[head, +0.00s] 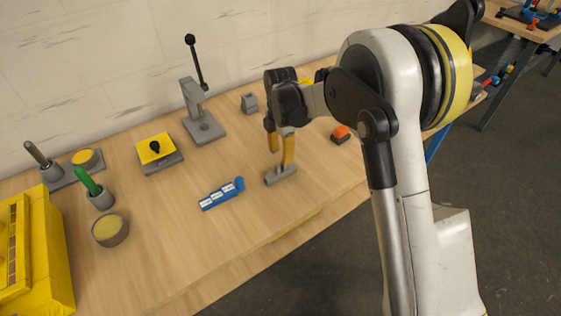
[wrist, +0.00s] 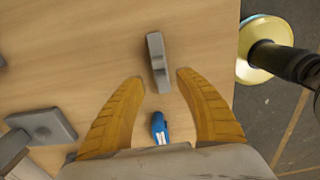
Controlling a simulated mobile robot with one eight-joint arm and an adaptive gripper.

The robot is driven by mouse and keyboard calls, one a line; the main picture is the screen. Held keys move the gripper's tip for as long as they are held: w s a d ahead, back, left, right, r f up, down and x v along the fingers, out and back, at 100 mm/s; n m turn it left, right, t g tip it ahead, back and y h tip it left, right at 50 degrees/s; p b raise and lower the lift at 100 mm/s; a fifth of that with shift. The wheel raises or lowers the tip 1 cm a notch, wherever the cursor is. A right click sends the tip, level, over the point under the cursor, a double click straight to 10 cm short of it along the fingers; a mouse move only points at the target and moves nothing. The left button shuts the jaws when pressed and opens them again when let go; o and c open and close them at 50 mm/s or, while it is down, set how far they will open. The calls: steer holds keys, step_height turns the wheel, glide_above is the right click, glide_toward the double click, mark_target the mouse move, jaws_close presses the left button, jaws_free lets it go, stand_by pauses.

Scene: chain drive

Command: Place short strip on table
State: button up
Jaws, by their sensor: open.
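My gripper (head: 280,165) is open, its two yellow fingers pointing down over the table (head: 250,240). A short grey bar (head: 281,176) lies on the table at the fingertips. In the wrist view the grey bar (wrist: 158,62) shows just past the gap between the open fingertips (wrist: 160,77); contact cannot be told. A blue strip-like piece with white patches and a rounded end (head: 220,193) lies on the table to the left of the gripper. Its blue end also shows in the wrist view (wrist: 159,125). I cannot tell which piece is the short strip.
A grey lever stand (head: 201,120), a yellow-topped block (head: 156,149), a green-handled tool (head: 90,182) in a holder and a round cup (head: 110,230) stand to the left. A yellow box (head: 35,250) is at far left. An orange-topped block (head: 341,133) stands to the right. The front middle is clear.

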steer(key=shift+r+p, duration=0.3)
steer(key=shift+r, duration=1.45)
steer(key=s+d+r+m+t, duration=0.2)
steer(key=s+d+r+m, duration=0.3)
steer(key=r+m, duration=0.15)
steer(key=s+d+r+m+t, duration=0.1)
steer(key=s+d+r+m, duration=0.45)
steer(key=r, duration=0.25)
steer(key=s+d+m+t, duration=0.2)
steer(key=s+d+m, duration=0.2)
steer(key=s+m, duration=0.2)
steer(key=s+d+m+t, duration=0.2)
steer(key=s+m, duration=0.4)
steer(key=s, duration=0.4)
steer(key=shift+s+d+r+m, duration=0.4)
steer(key=shift+d+r, duration=0.05)
steer(key=shift+d, duration=0.45)
